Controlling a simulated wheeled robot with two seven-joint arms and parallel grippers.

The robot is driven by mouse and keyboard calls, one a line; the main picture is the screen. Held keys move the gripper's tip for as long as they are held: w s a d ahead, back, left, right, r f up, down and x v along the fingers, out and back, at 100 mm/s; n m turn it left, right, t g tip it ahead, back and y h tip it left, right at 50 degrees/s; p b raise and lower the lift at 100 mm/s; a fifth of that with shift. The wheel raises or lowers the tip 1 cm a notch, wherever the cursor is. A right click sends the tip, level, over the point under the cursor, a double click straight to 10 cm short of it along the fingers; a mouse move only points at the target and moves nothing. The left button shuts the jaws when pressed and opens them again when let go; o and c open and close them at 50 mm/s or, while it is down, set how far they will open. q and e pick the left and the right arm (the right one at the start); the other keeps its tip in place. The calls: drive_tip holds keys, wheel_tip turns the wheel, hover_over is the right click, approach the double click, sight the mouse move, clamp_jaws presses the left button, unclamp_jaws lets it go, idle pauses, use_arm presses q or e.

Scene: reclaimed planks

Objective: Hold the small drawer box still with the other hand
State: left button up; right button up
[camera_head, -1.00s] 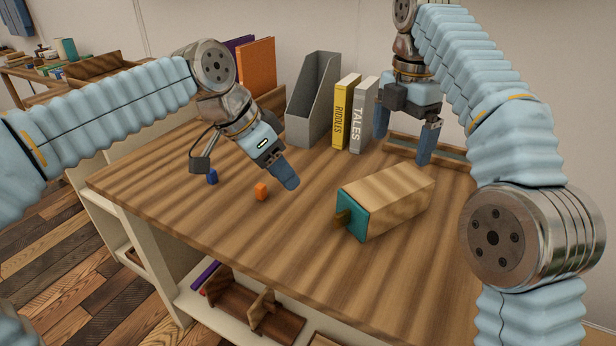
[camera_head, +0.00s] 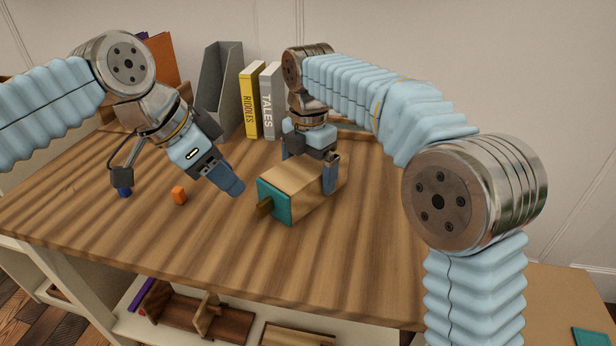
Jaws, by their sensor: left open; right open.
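The small drawer box (camera_head: 305,186) lies on the plank tabletop, light wood with a teal front (camera_head: 275,203) and a wooden knob (camera_head: 264,208) facing the near left. My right gripper (camera_head: 308,172) is open and has come down over the box from behind. One finger is at the box's right side and the other is at its far left side, partly hidden. I cannot tell whether either finger touches it. My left gripper (camera_head: 226,180) is open and empty, to the left of the box and apart from it.
A grey file holder (camera_head: 219,95), a yellow book (camera_head: 251,100) and a white book (camera_head: 270,102) stand behind. The tabletop (camera_head: 200,255) in front is clear.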

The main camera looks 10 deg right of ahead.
drive_tip(key=shift+f, duration=1.1)
drive_tip(key=c, duration=0.9)
